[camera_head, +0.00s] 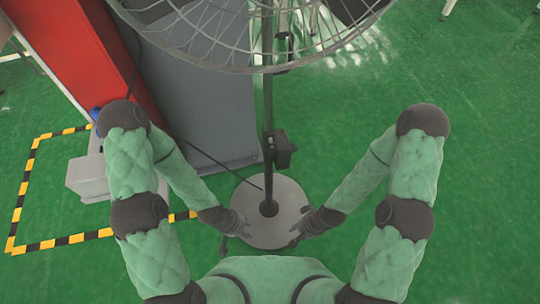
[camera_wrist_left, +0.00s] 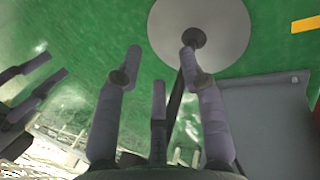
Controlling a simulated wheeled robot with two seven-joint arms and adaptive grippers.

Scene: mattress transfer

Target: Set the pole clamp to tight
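A dark pole (camera_head: 267,100) rises from a round grey base (camera_head: 285,195) on the floor. The pole clamp (camera_head: 282,150) is a black block with a knob on the pole's right side, partway up; its setting cannot be read. My left gripper (camera_head: 238,224) is low, left of the pole, over the base's edge. In the left wrist view its fingers (camera_wrist_left: 160,58) are spread and empty, with the base (camera_wrist_left: 225,50) beyond. My right gripper (camera_head: 303,226) is low, right of the pole; its fingers look apart in the left wrist view (camera_wrist_left: 45,85). Neither gripper touches the clamp.
A large wire fan cage (camera_head: 255,68) tops the pole. A grey panel (camera_head: 205,110) and a red column (camera_head: 75,50) stand at left. Black-yellow tape (camera_head: 75,238) marks the floor around a grey box (camera_head: 88,178). Green floor (camera_head: 480,150) is clear at right.

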